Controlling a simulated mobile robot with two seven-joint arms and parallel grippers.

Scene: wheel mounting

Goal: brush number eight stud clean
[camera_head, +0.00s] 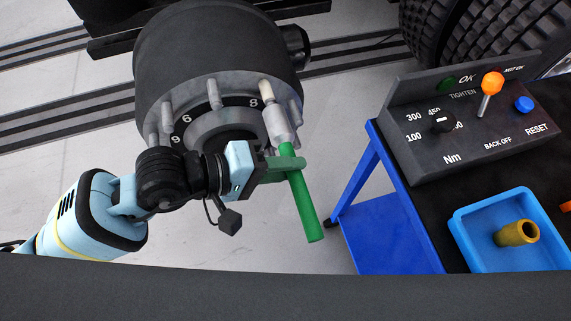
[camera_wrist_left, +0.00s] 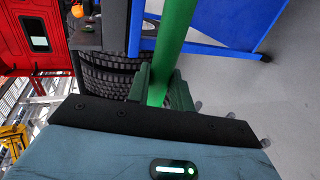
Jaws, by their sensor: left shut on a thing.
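The wheel hub (camera_head: 212,85) is dark grey with a ring of studs and a numbered plate showing 6, 8 and 9. Stud number eight (camera_head: 266,91) has a pale tip, and its lower part is hidden by the brush head. The brush (camera_head: 306,205) has a green handle and a grey cylindrical head that meets the stud. My left gripper (camera_head: 285,163) is shut on the green handle just below the head. In the left wrist view the handle (camera_wrist_left: 174,45) passes between the green fingers. My right gripper is not in view.
A blue cart (camera_head: 385,235) stands at the right with a control box (camera_head: 470,120) on its dark top. A blue tray (camera_head: 470,240) there holds a brass-coloured socket (camera_head: 516,233). A tyre (camera_head: 475,45) is behind. Grey floor lies between hub and cart.

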